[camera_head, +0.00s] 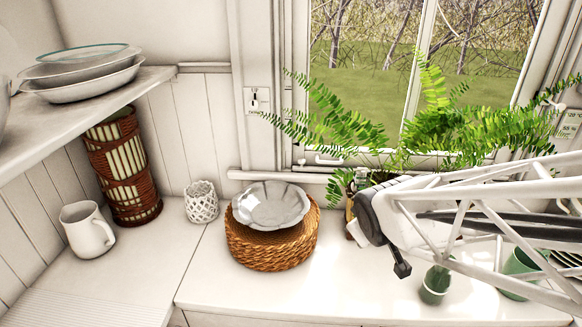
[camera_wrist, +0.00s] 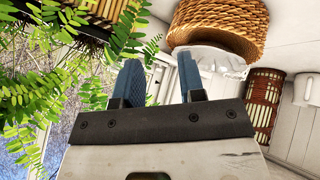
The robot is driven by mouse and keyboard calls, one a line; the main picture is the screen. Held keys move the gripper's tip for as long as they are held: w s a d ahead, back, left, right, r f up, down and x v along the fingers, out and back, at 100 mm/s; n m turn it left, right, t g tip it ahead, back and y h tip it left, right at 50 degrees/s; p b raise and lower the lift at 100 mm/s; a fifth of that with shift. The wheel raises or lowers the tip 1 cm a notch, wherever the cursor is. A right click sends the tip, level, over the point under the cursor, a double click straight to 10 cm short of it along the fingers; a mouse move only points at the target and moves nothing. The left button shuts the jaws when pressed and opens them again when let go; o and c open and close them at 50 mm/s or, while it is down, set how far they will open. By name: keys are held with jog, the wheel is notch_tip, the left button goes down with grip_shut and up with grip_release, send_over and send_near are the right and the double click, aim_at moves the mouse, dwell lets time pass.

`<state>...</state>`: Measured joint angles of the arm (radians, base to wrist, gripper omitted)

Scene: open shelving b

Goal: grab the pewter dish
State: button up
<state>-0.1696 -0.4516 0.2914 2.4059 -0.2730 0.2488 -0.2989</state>
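The pewter dish (camera_head: 271,204) is a shiny silver-grey bowl with a scalloped rim. It rests on a round woven wicker basket (camera_head: 270,248) on the white counter, left of my arm in the head view. In the wrist view the dish (camera_wrist: 212,60) shows beside and partly behind the right blue finger, with the basket (camera_wrist: 218,22) above it in the picture. My gripper (camera_wrist: 160,78) is open, with a clear gap between its two blue fingers and nothing held. It is apart from the dish. In the head view its fingers cannot be made out.
A fern (camera_head: 380,130) stands by the window, close to my arm. A white lattice cup (camera_head: 201,202), a rattan lantern (camera_head: 123,168) and a white jug (camera_head: 88,229) stand left of the basket. Stacked dishes (camera_head: 82,75) sit on the upper left shelf. Green cups (camera_head: 434,285) stand at right.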

jog(key=w+a+f+n+t+y, duration=0.25)
jog(key=w+a+f+n, duration=0.3)
jog(key=a, duration=0.45)
jog(key=n+y, duration=0.5)
jog(key=n, duration=0.1)
send_near(265, 228)
jog(key=shift+w+a+f+g, duration=0.2)
jog(key=shift+w+a+f, duration=0.15)
jog(key=shift+w, duration=0.25)
jog(key=shift+w+a+f+g, duration=0.15)
jog(key=shift+w+a+f, duration=0.2)
jog(key=shift+w, duration=0.3)
jog(key=shift+x, duration=1.3)
jog(key=shift+x, duration=2.6)
jog(key=shift+a+r, duration=0.15)
grip_shut()
